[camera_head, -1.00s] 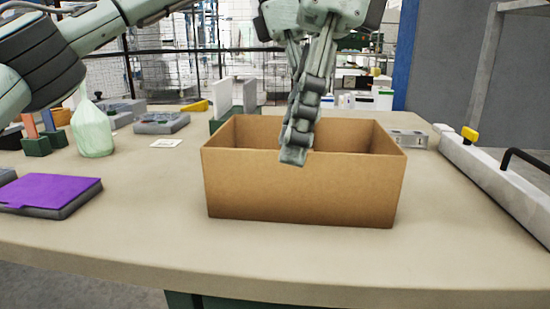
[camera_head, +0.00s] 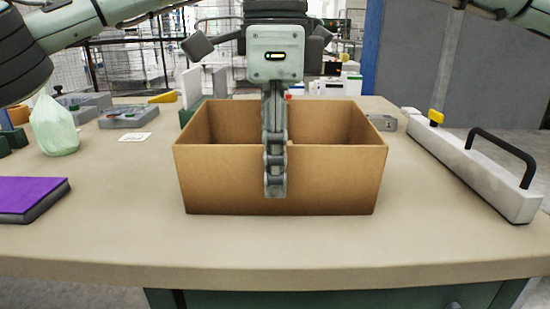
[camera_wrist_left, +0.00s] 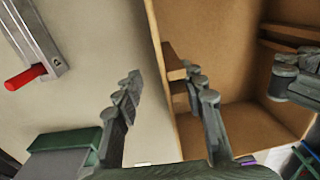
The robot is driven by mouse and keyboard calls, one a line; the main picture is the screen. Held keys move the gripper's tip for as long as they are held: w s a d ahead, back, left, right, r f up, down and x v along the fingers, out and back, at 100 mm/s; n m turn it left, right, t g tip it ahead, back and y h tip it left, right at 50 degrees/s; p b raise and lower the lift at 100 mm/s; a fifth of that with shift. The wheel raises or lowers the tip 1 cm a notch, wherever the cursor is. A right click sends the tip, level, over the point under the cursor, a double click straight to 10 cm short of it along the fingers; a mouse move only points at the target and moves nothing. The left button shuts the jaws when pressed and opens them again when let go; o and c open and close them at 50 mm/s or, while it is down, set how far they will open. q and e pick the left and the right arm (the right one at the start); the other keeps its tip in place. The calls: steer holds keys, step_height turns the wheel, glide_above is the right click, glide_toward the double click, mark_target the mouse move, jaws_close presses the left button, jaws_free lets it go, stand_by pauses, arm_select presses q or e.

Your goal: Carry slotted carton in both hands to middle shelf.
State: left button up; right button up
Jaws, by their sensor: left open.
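The slotted carton (camera_head: 325,185) is an open brown box resting on the table. My right gripper (camera_head: 275,188) hangs upright at the middle of its near wall, with a finger down the outside face. Any finger inside is hidden, so I cannot tell how tightly it is closed. In the left wrist view, my left gripper (camera_wrist_left: 163,76) is open, with one finger outside and one inside a carton wall (camera_wrist_left: 157,45). My right gripper (camera_wrist_left: 292,82) also shows there, across the carton's inside. No middle shelf is recognisable in view.
A long white device with a black handle (camera_head: 502,150) lies right of the carton. A purple-topped block (camera_head: 30,198), a pale green bag (camera_head: 53,125) and a grey device (camera_head: 128,117) are on the left. The front of the table (camera_head: 280,240) is clear.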

arm_select(q)
steer(key=shift+f, duration=1.55)
arm_select(e)
steer(key=shift+f, duration=1.55)
arm_select(q)
jaws_close()
arm_select(e)
steer(key=c, duration=0.9)
jaws_close()
steer(key=shift+a+r, duration=0.1)
